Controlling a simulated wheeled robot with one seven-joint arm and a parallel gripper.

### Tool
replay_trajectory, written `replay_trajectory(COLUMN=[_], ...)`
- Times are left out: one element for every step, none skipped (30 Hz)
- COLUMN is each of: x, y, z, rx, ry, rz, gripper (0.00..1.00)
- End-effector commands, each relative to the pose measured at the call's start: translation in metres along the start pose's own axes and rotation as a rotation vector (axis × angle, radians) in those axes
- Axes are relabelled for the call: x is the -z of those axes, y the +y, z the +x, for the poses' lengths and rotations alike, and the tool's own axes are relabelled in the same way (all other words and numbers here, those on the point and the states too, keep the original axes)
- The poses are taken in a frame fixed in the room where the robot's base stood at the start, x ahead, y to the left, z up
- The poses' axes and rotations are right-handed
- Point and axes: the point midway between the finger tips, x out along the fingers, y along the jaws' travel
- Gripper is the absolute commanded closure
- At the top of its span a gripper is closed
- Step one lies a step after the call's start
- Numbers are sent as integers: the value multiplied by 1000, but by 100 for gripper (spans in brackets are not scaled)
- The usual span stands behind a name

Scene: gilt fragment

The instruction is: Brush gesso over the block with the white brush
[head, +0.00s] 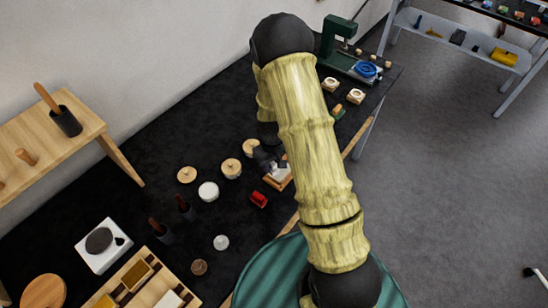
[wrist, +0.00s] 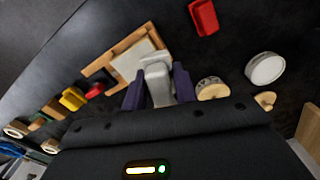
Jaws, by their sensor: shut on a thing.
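My gripper (wrist: 160,88) is shut on the white brush (wrist: 157,74), which shows pale grey-white between the dark purple fingers in the wrist view. The block (wrist: 132,60) is a pale slab in a light wooden tray or frame (wrist: 101,65), just beyond the brush. The brush end overlaps the block's near edge in this view; I cannot tell whether they touch. In the head view my gripper (head: 266,160) is partly hidden by my arm, over the block's tray (head: 277,184). A round white-topped pot (head: 208,191) stands to the left, perhaps the gesso.
A red object (head: 259,199) lies close in front of the tray. Round wooden-lidded pots (head: 231,168) stand left of it. A green machine (head: 340,40) stands at the table's far end. A low wooden bench (head: 50,150) and a white scale (head: 103,245) are at left.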

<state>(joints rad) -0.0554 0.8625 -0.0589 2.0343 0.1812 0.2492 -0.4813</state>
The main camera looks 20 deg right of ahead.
Motion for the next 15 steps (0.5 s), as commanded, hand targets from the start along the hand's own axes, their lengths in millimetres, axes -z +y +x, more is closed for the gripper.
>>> replay_trajectory(x=[0, 0, 0, 0, 0, 0, 0, 0, 0, 0, 0, 0, 0, 0, 0], y=[0, 0, 0, 0, 0, 0, 0, 0, 0, 0, 0, 0, 0, 0, 0], z=[-8, -11, -14, -16, -18, -20, -22, -23, -23, -24, -24, -24, -24, -23, -23], rx=[0, 0, 0, 0, 0, 1, 0, 0, 0, 0, 0, 0, 0, 0, 0], ry=[0, 0, 0, 0, -1, -1, -1, -1, -1, -1, -1, -1, -1, -1, -1], rz=[0, 0, 1, 1, 1, 2, 2, 2, 2, 2, 2, 2, 2, 2, 2], gripper=[93, 93, 93, 93, 93, 93, 93, 93, 93, 93, 93, 93, 93, 93, 93])
